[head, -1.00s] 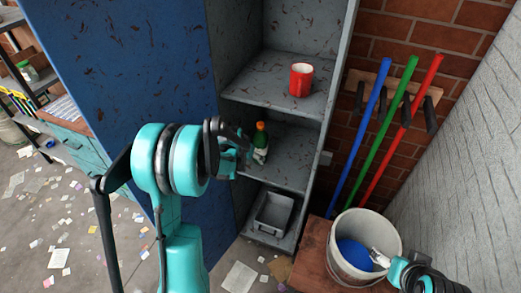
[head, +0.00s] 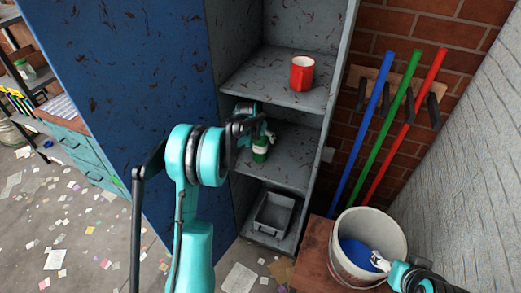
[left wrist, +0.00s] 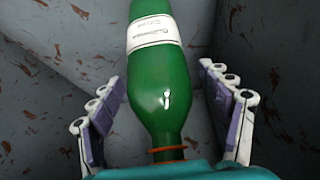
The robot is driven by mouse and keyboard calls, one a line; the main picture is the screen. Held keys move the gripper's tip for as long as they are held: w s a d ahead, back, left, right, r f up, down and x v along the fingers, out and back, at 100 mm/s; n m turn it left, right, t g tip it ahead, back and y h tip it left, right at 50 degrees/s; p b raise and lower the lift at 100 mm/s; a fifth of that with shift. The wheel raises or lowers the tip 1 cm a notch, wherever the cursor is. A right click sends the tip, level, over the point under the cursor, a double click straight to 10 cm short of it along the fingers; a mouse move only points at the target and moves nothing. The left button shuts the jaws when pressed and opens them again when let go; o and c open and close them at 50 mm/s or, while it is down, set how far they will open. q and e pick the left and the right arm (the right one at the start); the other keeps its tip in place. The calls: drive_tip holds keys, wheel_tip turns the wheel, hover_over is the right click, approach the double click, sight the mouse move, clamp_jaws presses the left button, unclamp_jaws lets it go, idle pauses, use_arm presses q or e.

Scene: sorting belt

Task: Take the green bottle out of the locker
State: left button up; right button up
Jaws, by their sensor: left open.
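The green bottle (head: 261,151) stands on the middle shelf of the open locker (head: 292,176). In the left wrist view the bottle (left wrist: 155,82), with its white label, lies between the two fingers of my left gripper (left wrist: 160,82). Gaps show on both sides, so the fingers are open and apart from it. In the head view my left gripper (head: 264,133) is at the bottle's upper part and hides its neck and cap. My right gripper (head: 380,260) is low at the right, over the bucket's edge; its jaws are too small to judge.
A red mug (head: 302,73) stands on the shelf above. A grey bin (head: 273,214) sits in the bottom compartment. The locker's blue side (head: 120,90) is to the left. A white bucket (head: 392,232) and blue, green and red poles (head: 395,135) are on the right.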

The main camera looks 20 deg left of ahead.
use_arm(q)
clamp_jaws()
drive_tip(key=shift+r, duration=0.1)
